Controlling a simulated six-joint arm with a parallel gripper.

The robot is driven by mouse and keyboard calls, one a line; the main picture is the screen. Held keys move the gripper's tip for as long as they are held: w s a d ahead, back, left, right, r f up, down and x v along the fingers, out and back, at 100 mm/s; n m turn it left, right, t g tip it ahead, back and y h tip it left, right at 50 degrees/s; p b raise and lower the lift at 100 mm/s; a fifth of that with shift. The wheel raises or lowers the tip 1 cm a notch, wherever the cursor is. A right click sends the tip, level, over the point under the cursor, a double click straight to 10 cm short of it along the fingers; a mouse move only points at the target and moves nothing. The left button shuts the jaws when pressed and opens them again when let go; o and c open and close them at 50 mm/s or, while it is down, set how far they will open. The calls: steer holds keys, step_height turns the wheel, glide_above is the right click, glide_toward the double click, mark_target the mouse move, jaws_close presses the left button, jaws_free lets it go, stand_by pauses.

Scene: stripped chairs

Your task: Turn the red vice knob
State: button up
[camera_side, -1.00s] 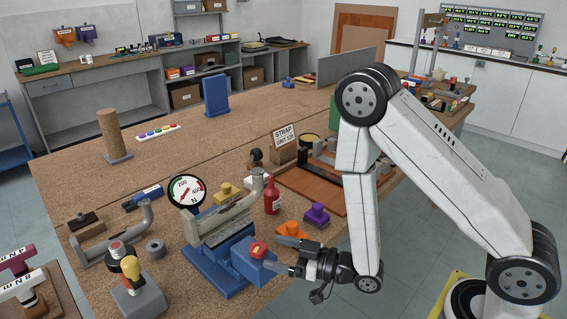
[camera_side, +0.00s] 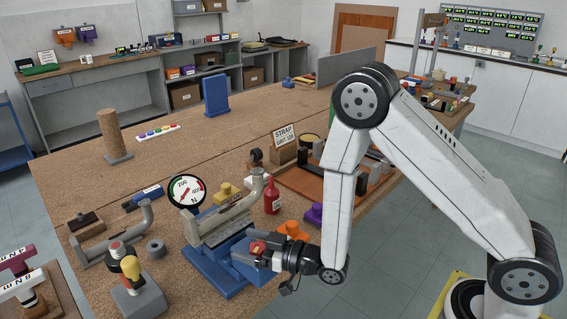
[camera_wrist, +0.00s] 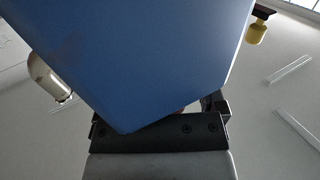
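The blue vice (camera_side: 214,262) stands at the table's front edge with a grey workpiece (camera_side: 222,222) in its jaws. Its red knob (camera_side: 257,246) is on the blue block at the right end, partly covered by my gripper (camera_side: 262,254). My gripper reaches in from the right, its fingertips at the knob. Whether they touch or close on it cannot be told. In the wrist view a blue block (camera_wrist: 140,50) fills the middle and hides the fingertips. Only a small reddish sliver shows at its lower edge.
An orange piece (camera_side: 291,230) and a purple knob (camera_side: 315,213) stand right of the vice, near my arm. A red bottle (camera_side: 271,197) and a dial gauge (camera_side: 187,190) stand behind. A yellow-topped fixture (camera_side: 136,285) is left. Open floor lies in front.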

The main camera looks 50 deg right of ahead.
jaws_close()
steer(key=shift+m+t+h, duration=0.3)
steer(key=shift+m+h, duration=0.3)
steer(key=shift+h, duration=0.3)
